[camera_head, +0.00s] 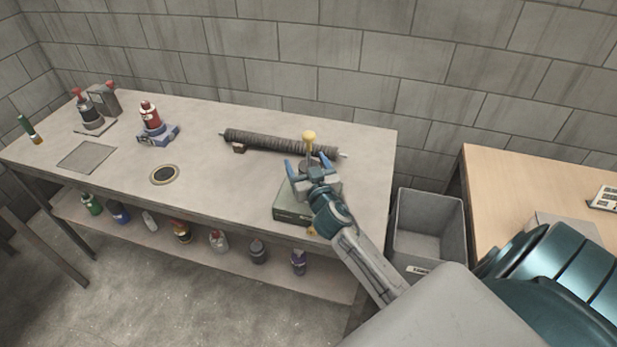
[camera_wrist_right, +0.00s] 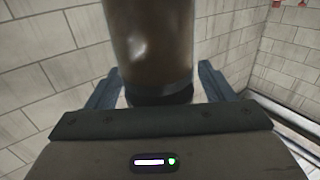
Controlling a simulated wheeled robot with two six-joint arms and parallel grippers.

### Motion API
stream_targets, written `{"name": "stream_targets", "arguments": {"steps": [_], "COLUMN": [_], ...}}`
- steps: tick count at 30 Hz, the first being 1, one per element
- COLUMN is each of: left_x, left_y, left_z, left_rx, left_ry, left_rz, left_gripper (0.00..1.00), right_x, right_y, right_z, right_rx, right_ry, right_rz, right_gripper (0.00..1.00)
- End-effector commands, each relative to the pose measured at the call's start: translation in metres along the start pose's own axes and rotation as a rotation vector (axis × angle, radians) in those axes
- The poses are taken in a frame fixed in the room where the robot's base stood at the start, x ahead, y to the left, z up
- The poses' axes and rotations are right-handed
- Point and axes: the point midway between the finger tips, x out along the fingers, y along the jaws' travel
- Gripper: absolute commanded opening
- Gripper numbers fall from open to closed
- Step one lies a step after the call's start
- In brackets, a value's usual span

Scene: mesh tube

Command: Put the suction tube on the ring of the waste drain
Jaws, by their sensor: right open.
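A dark ribbed tube (camera_head: 280,143) lies across the back of the grey workbench (camera_head: 215,185). I cannot tell whether it is the suction tube. A dark disc with a pale gold ring (camera_head: 164,174), which looks like the waste drain, is set in the bench top left of centre. My right gripper (camera_head: 309,168) is open over the green box (camera_head: 293,206) at the bench's right end. A yellow-topped upright piece (camera_head: 309,137) shows between or just behind its fingers. In the right wrist view a brown cylinder (camera_wrist_right: 153,45) with a dark base stands between the fingers. My left gripper is not in view.
A red bottle on a blue base (camera_head: 152,118), a dark bottle (camera_head: 87,112) and a flat grey plate (camera_head: 87,157) are at the left. Several bottles stand on the lower shelf (camera_head: 205,235). A grey bin (camera_head: 428,225) is at the right. The bench's front middle is clear.

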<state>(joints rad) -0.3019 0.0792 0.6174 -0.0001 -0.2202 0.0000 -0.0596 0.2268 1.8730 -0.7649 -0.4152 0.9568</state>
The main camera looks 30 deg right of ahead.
Motion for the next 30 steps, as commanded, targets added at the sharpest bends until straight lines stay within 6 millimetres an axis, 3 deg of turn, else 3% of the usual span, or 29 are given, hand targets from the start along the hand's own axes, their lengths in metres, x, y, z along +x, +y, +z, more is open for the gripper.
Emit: {"name": "stream_targets", "arguments": {"steps": [3,12,22,30], "left_x": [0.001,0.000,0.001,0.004], "left_y": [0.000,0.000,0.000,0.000], "left_z": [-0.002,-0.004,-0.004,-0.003], "left_rx": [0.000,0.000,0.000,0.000], "left_ry": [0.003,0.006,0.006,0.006], "left_rz": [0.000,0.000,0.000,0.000], "left_gripper": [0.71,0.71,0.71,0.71], "right_x": [0.000,-0.001,-0.001,-0.001], "right_y": [0.000,0.000,0.000,0.000], "right_z": [0.001,0.000,-0.004,-0.030], "right_rx": [0.000,0.000,0.000,0.001], "right_ry": [0.000,0.000,0.002,0.005], "right_rz": [0.000,0.000,0.000,0.000], "right_gripper": [0.73,0.18,0.18,0.18]}}
